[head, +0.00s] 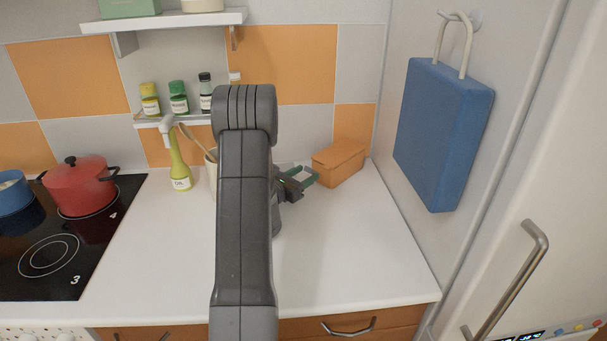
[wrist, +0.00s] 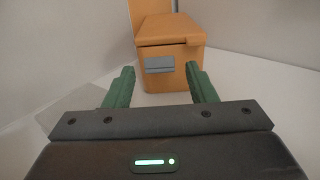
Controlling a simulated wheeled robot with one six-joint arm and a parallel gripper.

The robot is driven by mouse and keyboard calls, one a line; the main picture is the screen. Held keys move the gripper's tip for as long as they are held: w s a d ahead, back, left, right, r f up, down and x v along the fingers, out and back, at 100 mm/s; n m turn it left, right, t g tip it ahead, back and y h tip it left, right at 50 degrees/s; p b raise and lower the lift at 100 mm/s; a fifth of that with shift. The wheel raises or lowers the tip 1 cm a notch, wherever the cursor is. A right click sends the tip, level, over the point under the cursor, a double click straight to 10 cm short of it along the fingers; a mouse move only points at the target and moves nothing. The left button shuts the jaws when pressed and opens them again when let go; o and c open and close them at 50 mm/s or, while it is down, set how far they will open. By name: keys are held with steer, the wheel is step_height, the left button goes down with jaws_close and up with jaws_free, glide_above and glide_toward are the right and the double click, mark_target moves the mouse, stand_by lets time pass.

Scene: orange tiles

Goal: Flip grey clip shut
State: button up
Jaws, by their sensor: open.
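The grey clip (wrist: 159,65) is a small flat plate on the front face of the orange box (wrist: 187,80), below the rim of its lid. I cannot tell whether the clip is latched. In the head view the box (head: 340,164) sits at the back right of the white counter, and its clip cannot be made out. My gripper (wrist: 160,69) is open and empty. Its two green fingers point at the box front, one on each side of the clip in the picture. In the head view my gripper (head: 307,176) is just left of the box, partly hidden by my arm.
A red pot (head: 78,188) stands on the black hob (head: 60,240) at left. A yellow-green oil bottle (head: 180,170) and a utensil holder (head: 211,175) stand behind my arm. A blue board (head: 440,135) hangs at right. The counter's front right (head: 360,260) is clear.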

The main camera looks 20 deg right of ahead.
steer(key=c, duration=1)
